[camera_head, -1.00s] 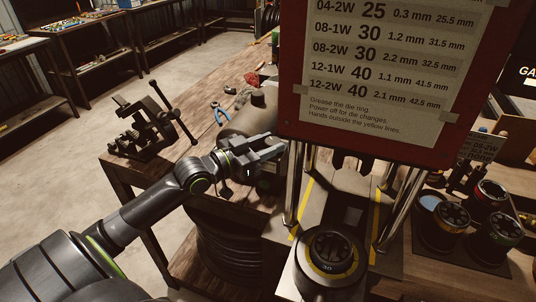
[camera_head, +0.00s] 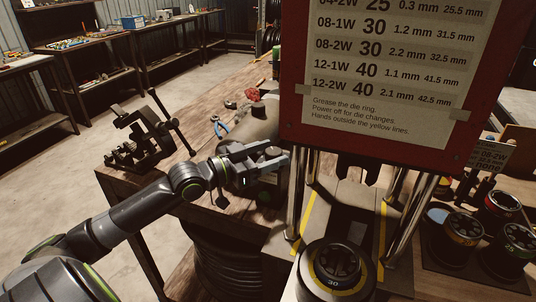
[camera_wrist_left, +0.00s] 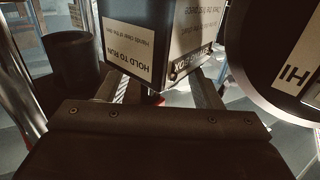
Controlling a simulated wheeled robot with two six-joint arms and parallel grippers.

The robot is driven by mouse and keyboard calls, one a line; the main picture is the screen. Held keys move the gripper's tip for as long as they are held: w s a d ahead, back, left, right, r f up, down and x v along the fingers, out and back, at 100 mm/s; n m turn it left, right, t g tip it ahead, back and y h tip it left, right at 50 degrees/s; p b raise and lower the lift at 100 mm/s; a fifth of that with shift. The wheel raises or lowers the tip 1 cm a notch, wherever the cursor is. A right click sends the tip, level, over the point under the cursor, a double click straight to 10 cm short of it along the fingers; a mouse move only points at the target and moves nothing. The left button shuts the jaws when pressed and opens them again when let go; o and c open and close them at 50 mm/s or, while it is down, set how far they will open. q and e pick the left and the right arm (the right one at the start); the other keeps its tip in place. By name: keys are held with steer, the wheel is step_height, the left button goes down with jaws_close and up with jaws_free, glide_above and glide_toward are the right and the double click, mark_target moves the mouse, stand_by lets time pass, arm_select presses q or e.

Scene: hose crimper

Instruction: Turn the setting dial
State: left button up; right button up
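In the left wrist view a large round dark disc (camera_wrist_left: 256,45) with a pale rim and a white "HI" label stands at the right; it may be the setting dial, but its markings are mostly cut off. I cannot pick out the dial for sure in the head view. My left gripper (camera_head: 285,159) is open and empty, left of the crimper's metal posts. In the left wrist view its two fingers (camera_wrist_left: 160,91) point toward a box (camera_wrist_left: 185,65) with a "HOLD TO RUN" label, with the disc right of them. My right gripper is not in view.
The red-framed chart (camera_head: 385,135) hides much of the crimper. A round die marked "30" (camera_head: 335,266) sits at the front. Several dies (camera_head: 462,226) stand at the right. A vise (camera_head: 140,140) is on the wooden bench (camera_head: 205,185), with blue pliers (camera_head: 219,127) behind.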

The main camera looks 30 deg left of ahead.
arm_select(q)
steer(key=p+v, duration=0.9)
steer(key=v, duration=0.8)
steer(key=shift+s+p, duration=0.2)
steer(key=shift+p, duration=0.1)
steer(key=shift+a, duration=0.15)
